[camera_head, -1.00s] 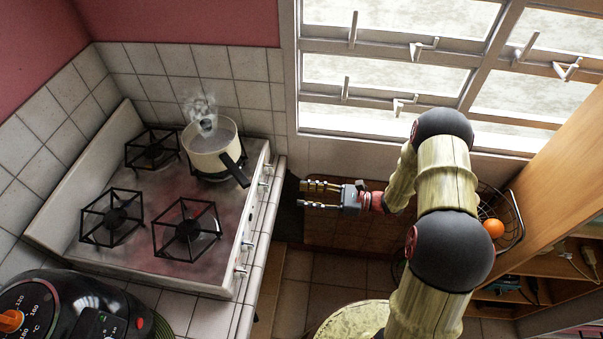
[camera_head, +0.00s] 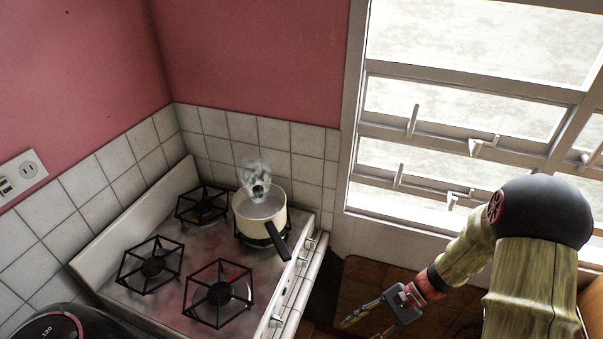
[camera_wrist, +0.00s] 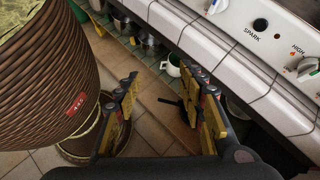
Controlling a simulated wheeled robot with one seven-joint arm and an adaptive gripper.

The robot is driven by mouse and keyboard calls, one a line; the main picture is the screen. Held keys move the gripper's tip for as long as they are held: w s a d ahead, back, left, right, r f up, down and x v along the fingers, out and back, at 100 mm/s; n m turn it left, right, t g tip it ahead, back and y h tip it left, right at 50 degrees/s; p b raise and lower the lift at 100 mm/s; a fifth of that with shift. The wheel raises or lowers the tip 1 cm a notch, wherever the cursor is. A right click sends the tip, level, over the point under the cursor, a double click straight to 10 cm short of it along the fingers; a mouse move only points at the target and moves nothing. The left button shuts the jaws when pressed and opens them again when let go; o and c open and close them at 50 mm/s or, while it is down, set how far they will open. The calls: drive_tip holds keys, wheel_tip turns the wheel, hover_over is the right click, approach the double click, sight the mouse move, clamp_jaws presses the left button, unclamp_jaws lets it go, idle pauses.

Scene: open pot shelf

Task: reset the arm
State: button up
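My gripper (camera_head: 372,318) is low at the right of the stove in the head view, beside the counter edge and over the brown floor. In the wrist view my gripper (camera_wrist: 166,100) has its two yellow-padded fingers spread apart, with only floor and distant cookware showing between them. It is open and empty. My arm bends down to it from the right side of the head view.
Stove knobs (camera_wrist: 309,69) and the tiled counter edge (camera_wrist: 190,40) are close on the right in the wrist view. Pots, including a green one (camera_wrist: 173,66), stand low beyond.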

drive_tip(key=s+d+r+n+t+h+b, duration=0.1)
drive_tip(key=s+r+n+t+h, duration=0.1)
drive_tip(key=r, duration=0.6)
drive_tip(key=s+d+r+n+t+h+b, duration=0.1)
drive_tip(key=r+n+t+h, duration=0.3)
drive_tip(key=r, duration=0.5)
drive_tip(key=s+d+r+n+t+h+b, duration=0.1)
drive_tip(key=s+d+r+n+t+h, duration=0.1)
drive_tip(key=r+n, duration=0.4)
wheel_tip(320, 180, up, 3)
drive_tip(key=shift+s+f+t+h+b, duration=0.1)
drive_tip(key=shift+s+t+h+b, duration=0.3)
drive_tip(key=shift+s+h, duration=0.7)
